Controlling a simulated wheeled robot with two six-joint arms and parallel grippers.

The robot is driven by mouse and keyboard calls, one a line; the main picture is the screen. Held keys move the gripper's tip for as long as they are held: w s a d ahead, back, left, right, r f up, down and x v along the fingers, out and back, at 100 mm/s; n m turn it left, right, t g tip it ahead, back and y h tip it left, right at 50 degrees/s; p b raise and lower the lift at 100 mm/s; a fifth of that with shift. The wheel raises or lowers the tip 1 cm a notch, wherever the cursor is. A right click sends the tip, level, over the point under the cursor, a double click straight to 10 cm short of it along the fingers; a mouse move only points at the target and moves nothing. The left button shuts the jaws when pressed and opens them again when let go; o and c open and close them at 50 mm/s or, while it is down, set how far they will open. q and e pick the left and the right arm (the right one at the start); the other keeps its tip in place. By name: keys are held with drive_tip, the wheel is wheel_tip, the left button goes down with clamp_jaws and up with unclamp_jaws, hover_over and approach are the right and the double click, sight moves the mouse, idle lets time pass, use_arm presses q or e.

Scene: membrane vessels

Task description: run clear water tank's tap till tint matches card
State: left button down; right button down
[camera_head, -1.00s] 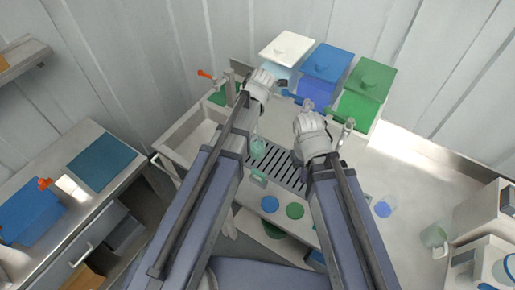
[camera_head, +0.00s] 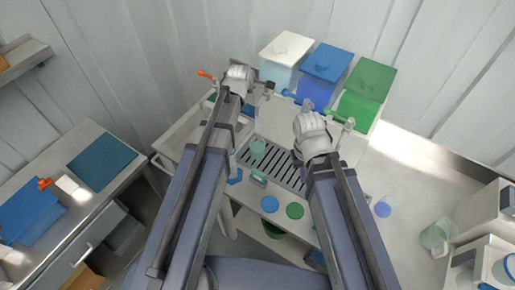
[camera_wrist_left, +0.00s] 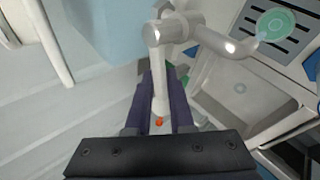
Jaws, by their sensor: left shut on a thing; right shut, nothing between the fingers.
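The clear water tank (camera_head: 280,72), pale with a white lid, stands at the back of the bench. In the left wrist view its metal tap (camera_wrist_left: 172,30) has a spout reaching toward a glass of pale green liquid (camera_wrist_left: 275,22). My left gripper (camera_wrist_left: 160,95) is shut on the tap's pale lever. In the head view the glass (camera_head: 258,147) stands upright on a slotted drain grate (camera_head: 283,165). A small greenish piece (camera_head: 259,178), perhaps the card, is at the grate's front edge. My right gripper (camera_head: 308,106) is shut and empty by the blue tank's front.
Blue (camera_head: 322,75) and green (camera_head: 367,90) tanks stand right of the clear one. A sink (camera_head: 187,140) lies left of the grate. Blue (camera_head: 270,204) and green (camera_head: 295,211) discs lie in front. A clear jug (camera_head: 434,237) is at right.

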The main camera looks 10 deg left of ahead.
use_arm(q)
drive_tip(key=shift+w, duration=0.1)
drive_tip(key=shift+w+d+m+g+h, duration=0.1)
drive_tip(key=shift+w+m+g+h, duration=0.3)
drive_tip(key=shift+m+h, duration=0.7)
drive_tip(key=shift+w+d+m+g+h, duration=0.1)
drive_tip(key=shift+w+m+h, duration=0.55)
drive_tip(key=shift+m, duration=0.75)
drive_tip(key=shift+s, duration=0.1)
drive_tip(key=c, duration=0.8)
unclamp_jaws()
drive_tip(key=p+v, duration=0.5)
drive_tip(key=v, duration=0.2)
drive_tip(key=shift+s+a+r, duration=0.15)
drive_tip(key=shift+s+r, duration=0.1)
